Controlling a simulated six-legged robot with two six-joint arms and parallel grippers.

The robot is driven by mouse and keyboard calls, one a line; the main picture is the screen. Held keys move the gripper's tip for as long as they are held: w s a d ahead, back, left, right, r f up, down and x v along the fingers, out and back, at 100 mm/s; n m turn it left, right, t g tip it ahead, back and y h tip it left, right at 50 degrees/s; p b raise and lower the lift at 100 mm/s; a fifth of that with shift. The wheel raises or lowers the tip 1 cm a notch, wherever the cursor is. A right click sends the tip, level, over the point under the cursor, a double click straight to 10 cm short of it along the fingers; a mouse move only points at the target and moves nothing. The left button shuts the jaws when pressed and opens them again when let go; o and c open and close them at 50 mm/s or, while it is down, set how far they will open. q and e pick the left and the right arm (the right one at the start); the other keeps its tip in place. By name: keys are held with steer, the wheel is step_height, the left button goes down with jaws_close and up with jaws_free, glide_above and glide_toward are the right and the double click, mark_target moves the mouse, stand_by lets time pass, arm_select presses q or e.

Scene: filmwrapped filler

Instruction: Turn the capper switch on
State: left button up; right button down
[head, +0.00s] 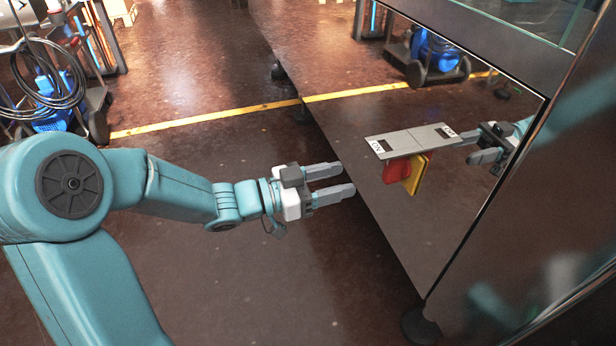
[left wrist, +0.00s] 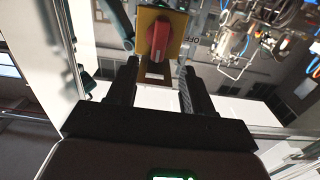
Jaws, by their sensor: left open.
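The capper switch is a red knob (head: 391,171) on a yellow plate (head: 412,177), below a grey labelled plate (head: 410,139) on the side of the shiny dark cabinet. In the left wrist view, the red knob (left wrist: 160,38) and yellow plate (left wrist: 178,22) are ahead, beyond the fingers, with an OFF label to the right. My left gripper (head: 346,179) is open and empty, its two fingers apart and pointing at the cabinet. It is left of the switch and not touching it. The left wrist view also shows its fingers (left wrist: 158,75). My right gripper is not in view.
The shiny cabinet panel (head: 385,222) mirrors my left arm and gripper at the right. A cart with blue equipment (head: 52,95) stands at the back left. A yellow line (head: 200,120) crosses the brown floor. The floor in front of the cabinet is clear.

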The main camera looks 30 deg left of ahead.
arm_select(q)
steer(key=p+v, duration=0.1)
steer(key=v, duration=0.4)
steer(key=shift+s+a, duration=0.2)
steer(key=shift+s, duration=0.05)
